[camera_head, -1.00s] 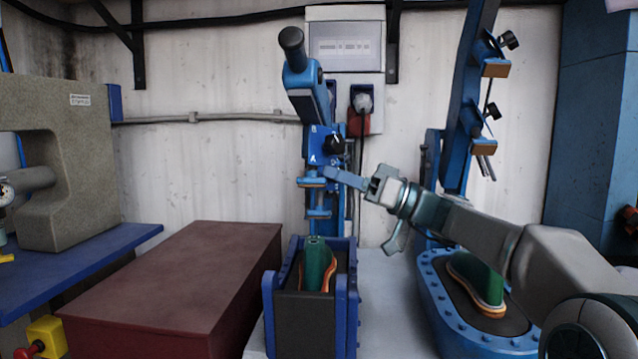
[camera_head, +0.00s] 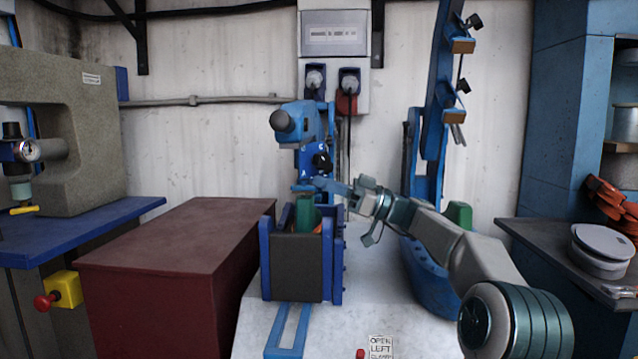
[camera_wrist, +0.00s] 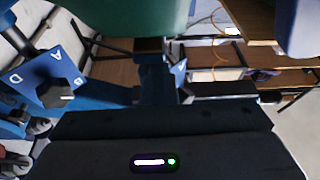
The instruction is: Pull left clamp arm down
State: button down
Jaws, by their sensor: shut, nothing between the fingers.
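The left clamp arm (camera_head: 303,122) is blue with a round dark grey end that points towards the camera in the head view. Below it is a blue post with a black knob (camera_head: 323,161); the knob also shows in the wrist view (camera_wrist: 58,95) on a plate lettered A and D. A green last (camera_head: 305,212) stands in the blue-framed dark box under the clamp.
The right clamp's tall blue arm (camera_head: 442,90) stands raised at the right. A dark red box (camera_head: 175,230) is at left, beside a grey press (camera_head: 85,165) on a blue table. A side counter (camera_head: 560,250) with round tins is at right.

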jog(key=shift+w+f, duration=0.15)
jog(key=shift+f, duration=0.35)
jog(key=shift+r, duration=0.15)
